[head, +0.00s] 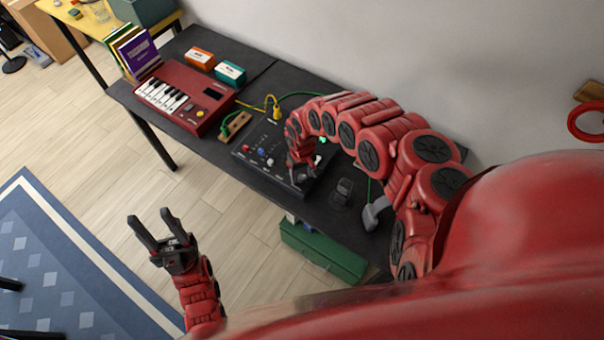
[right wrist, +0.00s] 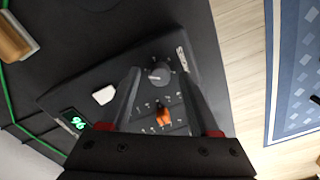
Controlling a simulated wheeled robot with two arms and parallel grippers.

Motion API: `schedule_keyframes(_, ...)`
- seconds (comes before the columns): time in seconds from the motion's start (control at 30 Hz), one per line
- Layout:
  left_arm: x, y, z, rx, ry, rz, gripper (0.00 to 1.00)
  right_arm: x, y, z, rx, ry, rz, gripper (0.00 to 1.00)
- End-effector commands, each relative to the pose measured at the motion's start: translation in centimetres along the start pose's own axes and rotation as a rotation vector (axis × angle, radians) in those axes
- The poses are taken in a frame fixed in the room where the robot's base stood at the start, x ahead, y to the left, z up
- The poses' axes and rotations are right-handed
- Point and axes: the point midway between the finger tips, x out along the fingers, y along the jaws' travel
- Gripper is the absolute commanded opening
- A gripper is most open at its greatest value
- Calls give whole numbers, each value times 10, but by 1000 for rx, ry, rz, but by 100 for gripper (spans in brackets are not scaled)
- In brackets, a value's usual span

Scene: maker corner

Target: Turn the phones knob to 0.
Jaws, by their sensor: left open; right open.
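A black mixer box (head: 262,166) with several coloured knobs stands on the dark table. In the right wrist view its panel (right wrist: 140,112) shows a round grey knob (right wrist: 159,73), an orange knob (right wrist: 162,117) and a white piece (right wrist: 104,94). Labels are too small to read, so I cannot tell which is the phones knob. My right gripper (right wrist: 158,68) is open over the panel, with the grey knob appearing between its fingertips; contact is unclear. In the head view my right arm hides part of the box. My left gripper (head: 150,215) is open and empty over the floor.
A small display (right wrist: 73,121) glows green on the panel. A red keyboard (head: 185,95), orange box (head: 200,59) and teal box (head: 230,73) sit left on the table. Yellow and green cables run behind the mixer. A green case (head: 322,252) is below the table's front edge.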

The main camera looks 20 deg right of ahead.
Motion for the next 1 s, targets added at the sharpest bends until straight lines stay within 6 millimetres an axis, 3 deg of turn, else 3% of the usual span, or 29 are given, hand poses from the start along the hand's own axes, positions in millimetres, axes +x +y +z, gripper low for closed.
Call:
schedule_keyframes(0.33,0,0,0,0,0,0,50,3,1,1,0,-1,2,62)
schedule_keyframes(0.7,0,0,0,0,0,0,50,3,1,1,0,-1,1,0)
schedule_keyframes(1.0,0,0,0,0,0,0,50,3,1,0,-10,-1,2,0)
